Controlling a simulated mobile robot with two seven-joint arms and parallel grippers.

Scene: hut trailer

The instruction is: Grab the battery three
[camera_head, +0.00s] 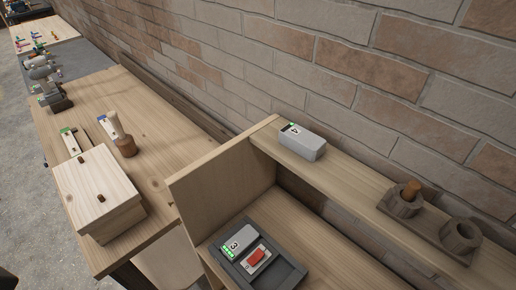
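Battery three (238,241) is a small grey block with a black "3" and a green strip on its label. It lies in a dark grey tray (292,275) on the lower shelf, beside a white part with a red switch (256,257). Another grey battery, marked "4" (302,141), stands on the upper ledge against the brick wall. Neither of my grippers shows in the head view.
A wooden panel (222,172) rises just behind the tray. A dark holder with two round cups (425,225) sits on the ledge at right. The left workbench (165,130) carries a wooden box (100,190) and several tools. Shelf room right of the tray is clear.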

